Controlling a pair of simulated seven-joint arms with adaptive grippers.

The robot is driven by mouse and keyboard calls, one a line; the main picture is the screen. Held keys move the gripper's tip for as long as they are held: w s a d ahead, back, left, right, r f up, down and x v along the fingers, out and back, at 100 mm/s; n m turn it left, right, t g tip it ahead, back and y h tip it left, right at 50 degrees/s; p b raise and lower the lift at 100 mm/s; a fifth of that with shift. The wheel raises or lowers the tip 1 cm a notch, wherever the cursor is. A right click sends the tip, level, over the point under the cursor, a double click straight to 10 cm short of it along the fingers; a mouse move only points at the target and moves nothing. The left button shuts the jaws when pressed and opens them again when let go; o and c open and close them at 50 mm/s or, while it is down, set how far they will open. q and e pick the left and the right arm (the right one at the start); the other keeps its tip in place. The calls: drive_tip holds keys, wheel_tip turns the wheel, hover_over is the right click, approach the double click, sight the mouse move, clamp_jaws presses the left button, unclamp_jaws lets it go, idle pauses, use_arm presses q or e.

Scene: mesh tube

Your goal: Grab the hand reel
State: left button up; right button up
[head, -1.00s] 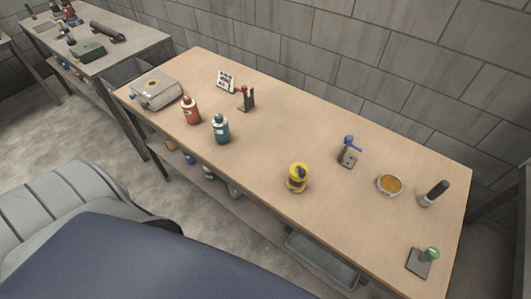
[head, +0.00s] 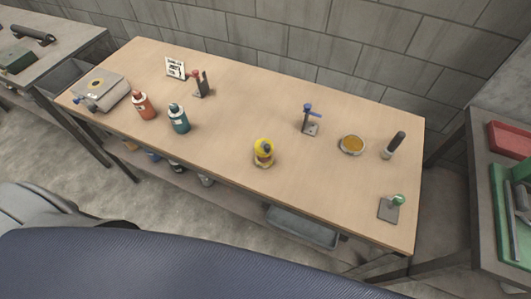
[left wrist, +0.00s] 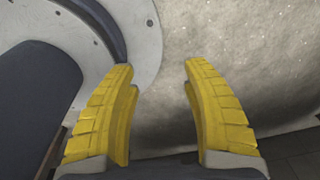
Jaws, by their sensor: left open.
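A small yellow reel-like thing with a dark knob (head: 264,152) stands near the front edge of the wooden table (head: 220,125), about mid-length, in the head view. It looks most like the hand reel, but it is too small to be sure. My left gripper (left wrist: 160,72) shows in the left wrist view with its two yellow fingers wide apart and nothing between them. Pale floor and a grey rounded surface lie beyond the fingers. Neither gripper shows in the head view, and the wrist view does not show the reel.
Around it on the table are a teal bottle (head: 179,119), a red bottle (head: 144,106), a blue-handled stand (head: 310,120), an amber dish (head: 352,145), a dark-handled tool (head: 394,146) and a green-knobbed plate (head: 390,209). A side table (head: 482,160) stands right. Bare tabletop surrounds the reel.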

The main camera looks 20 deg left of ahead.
use_arm(q)
drive_tip(key=o, duration=0.6)
drive_tip(key=shift+w, duration=0.1)
